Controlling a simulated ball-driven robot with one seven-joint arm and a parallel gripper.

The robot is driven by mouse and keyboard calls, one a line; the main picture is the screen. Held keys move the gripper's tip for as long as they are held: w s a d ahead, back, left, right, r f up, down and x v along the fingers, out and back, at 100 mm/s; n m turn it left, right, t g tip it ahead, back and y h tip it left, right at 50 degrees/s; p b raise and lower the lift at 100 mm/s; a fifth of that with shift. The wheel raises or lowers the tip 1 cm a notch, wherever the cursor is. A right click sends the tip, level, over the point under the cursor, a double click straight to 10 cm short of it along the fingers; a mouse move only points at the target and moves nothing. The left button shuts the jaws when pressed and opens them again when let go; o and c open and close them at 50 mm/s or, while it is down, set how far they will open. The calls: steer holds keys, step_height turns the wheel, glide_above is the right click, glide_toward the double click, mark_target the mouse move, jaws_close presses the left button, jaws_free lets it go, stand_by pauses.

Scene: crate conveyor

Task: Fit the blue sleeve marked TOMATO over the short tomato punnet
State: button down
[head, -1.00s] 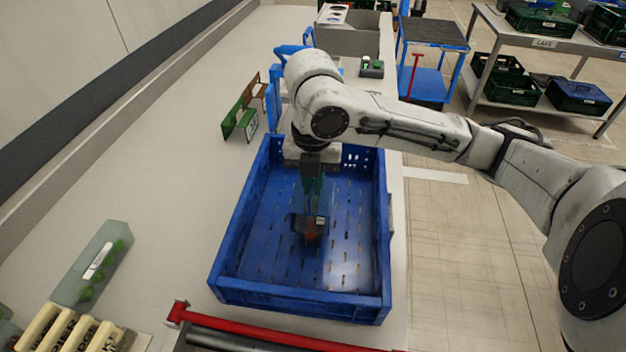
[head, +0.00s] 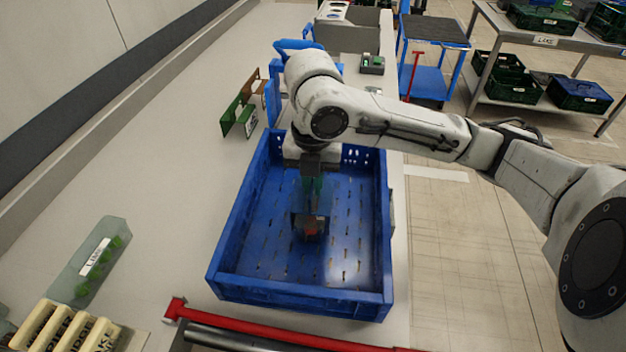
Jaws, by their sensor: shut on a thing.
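My gripper (head: 312,188) points down inside the blue crate (head: 228,255), at its middle. It is shut on a dark blue sleeve (head: 298,222), mostly hidden by the fingers and blending with the crate. Red shows at the sleeve's lower end, which looks like the tomato punnet (head: 311,231). The sleeve appears to be at or around the punnet, but I cannot tell how far down it sits. The TOMATO marking cannot be read.
A clear punnet with green contents and a white label (head: 95,257) lies on the counter at left. Green and brown sleeves (head: 240,112) stand beyond the crate's left side. A red bar (head: 260,335) crosses the front.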

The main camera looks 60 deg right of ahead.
steer(key=shift+f, duration=0.3)
steer(key=shift+f+b, duration=0.35)
steer(key=shift+b, duration=0.2)
steer(key=shift+f+b, duration=0.4)
steer(key=shift+f, duration=0.1)
steer(key=c, duration=1.4)
jaws_free()
steer(key=shift+s, duration=0.1)
steer(key=shift+c, duration=0.2)
steer(key=shift+o, duration=0.3)
steer(key=shift+r+p, duration=0.25)
steer(key=shift+p, duration=0.05)
steer(key=shift+r+p, duration=2.6)
steer(key=shift+r, duration=0.75)
